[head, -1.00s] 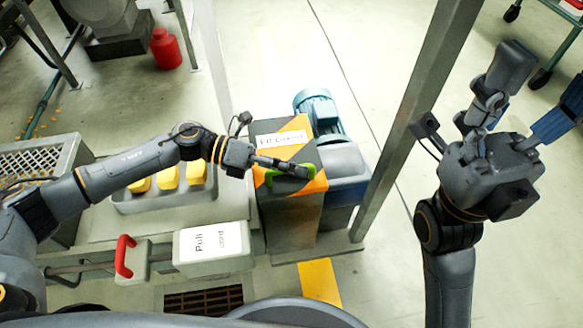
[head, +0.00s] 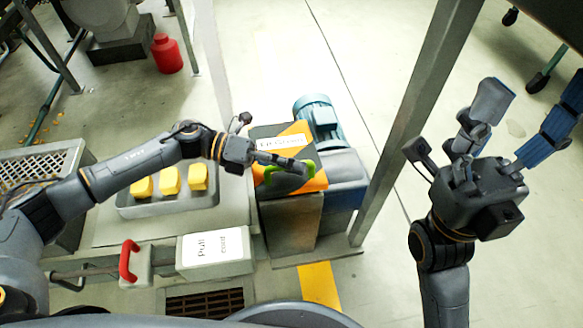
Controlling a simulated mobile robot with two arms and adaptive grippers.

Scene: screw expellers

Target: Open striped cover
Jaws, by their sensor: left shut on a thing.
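The striped cover (head: 308,184) is black and orange, with a white label on top and a green handle (head: 291,179) near its front. My right gripper (head: 535,98) is at the right, fingers spread, empty and away from the cover.
A blue motor (head: 318,115) stands behind the box. A grey post (head: 412,115) rises right of it. A tray (head: 128,211) with yellow blocks, a white "Pull" box (head: 215,253) and a red handle (head: 128,260) are to the left. Open floor lies beyond the post.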

